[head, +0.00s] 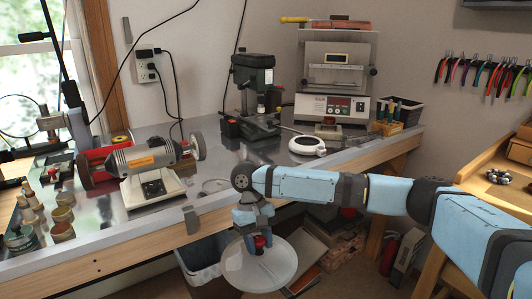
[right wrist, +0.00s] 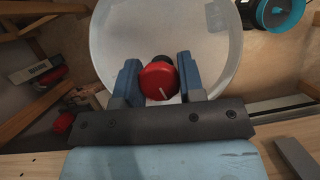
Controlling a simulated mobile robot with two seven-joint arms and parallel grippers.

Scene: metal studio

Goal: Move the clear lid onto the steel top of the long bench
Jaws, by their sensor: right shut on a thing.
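The clear lid (head: 245,272) is a wide round see-through disc with a red knob (head: 259,241). It hangs roughly level in front of the long bench, beyond its wooden front edge and over the floor. My right gripper (head: 258,232) is shut on the knob from above. In the right wrist view the red knob (right wrist: 159,80) sits between the two blue fingers, with the lid (right wrist: 112,28) spread behind it. The steel top (head: 222,160) of the long bench is shiny grey. My left gripper is not in view.
On the bench stand a grinder (head: 145,158), a drill press (head: 254,85), a small furnace (head: 333,85) and a white round device (head: 307,145). Small jars (head: 62,214) crowd the left end. Steel between grinder and white device is mostly clear. A lined bin (head: 205,258) stands below.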

